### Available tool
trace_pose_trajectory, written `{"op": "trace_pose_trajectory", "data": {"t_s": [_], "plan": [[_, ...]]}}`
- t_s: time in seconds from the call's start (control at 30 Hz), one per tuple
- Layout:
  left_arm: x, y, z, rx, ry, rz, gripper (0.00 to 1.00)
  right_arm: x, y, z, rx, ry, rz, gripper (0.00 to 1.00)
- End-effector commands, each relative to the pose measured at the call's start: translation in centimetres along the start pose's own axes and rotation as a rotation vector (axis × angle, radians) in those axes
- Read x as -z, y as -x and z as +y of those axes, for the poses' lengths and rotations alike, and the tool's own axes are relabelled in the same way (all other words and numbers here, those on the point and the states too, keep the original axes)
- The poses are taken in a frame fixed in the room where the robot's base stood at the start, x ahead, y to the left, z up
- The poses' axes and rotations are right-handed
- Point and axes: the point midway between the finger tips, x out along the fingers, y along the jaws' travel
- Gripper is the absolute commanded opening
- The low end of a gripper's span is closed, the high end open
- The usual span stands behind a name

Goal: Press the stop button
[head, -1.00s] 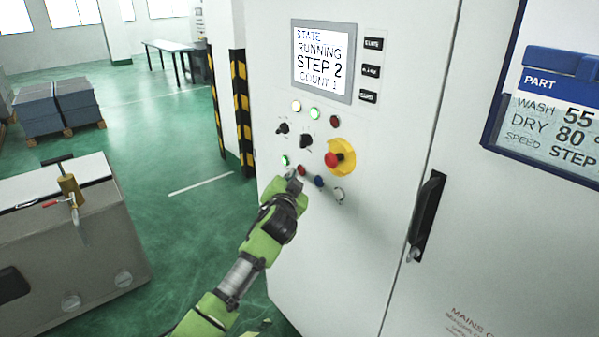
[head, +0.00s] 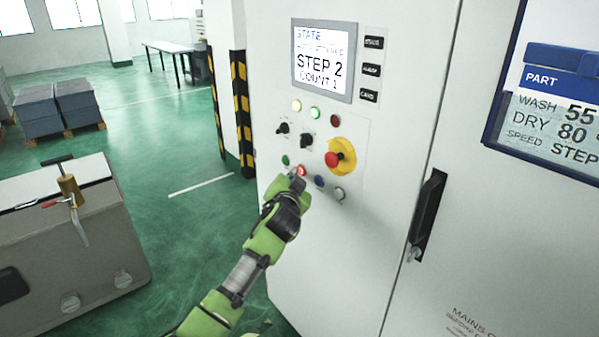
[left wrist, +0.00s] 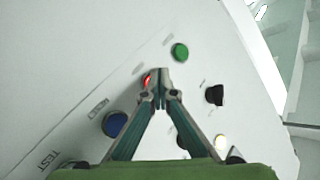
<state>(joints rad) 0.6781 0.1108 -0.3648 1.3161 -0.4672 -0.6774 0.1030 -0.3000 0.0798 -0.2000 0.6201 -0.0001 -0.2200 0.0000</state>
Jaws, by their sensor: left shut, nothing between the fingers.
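The small red stop button (head: 301,171) is in the lower row of the cabinet's control panel and glows red. In the left wrist view the red button (left wrist: 147,79) shows partly, behind my fingertips. My left gripper (head: 296,178) is shut and empty, its tips at the red button; I cannot tell whether they touch it. The gripper also shows in the left wrist view (left wrist: 160,86). The screen (head: 322,62) reads STATE, STEP 2 and COUNT 1; the line under STATE is too faint to read. My right gripper is not in view.
An unlit green button (head: 285,160) is left of the red one; a blue button (head: 319,181) and a grey-white button (head: 338,193) are right. A red mushroom button (head: 334,159) on yellow sits above them. A black door handle (head: 428,212) sticks out at right.

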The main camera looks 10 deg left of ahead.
Motion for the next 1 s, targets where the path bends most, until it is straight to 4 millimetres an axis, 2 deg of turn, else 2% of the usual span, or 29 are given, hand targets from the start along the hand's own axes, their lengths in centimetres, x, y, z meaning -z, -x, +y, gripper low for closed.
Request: {"op": "trace_pose_trajectory", "data": {"t_s": [0.5, 0.83, 1.0], "plan": [[-0.7, 1.2, -0.9, 0.000, 0.000, 0.001, 0.00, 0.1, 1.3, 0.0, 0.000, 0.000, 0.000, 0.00], [-0.8, 1.3, -0.9, 0.000, 0.000, 0.001, 0.00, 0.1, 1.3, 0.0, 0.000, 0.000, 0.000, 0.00], [-1.3, 2.1, -1.6, -0.001, 0.000, -0.001, 0.00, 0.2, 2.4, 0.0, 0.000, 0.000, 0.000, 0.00]]}}
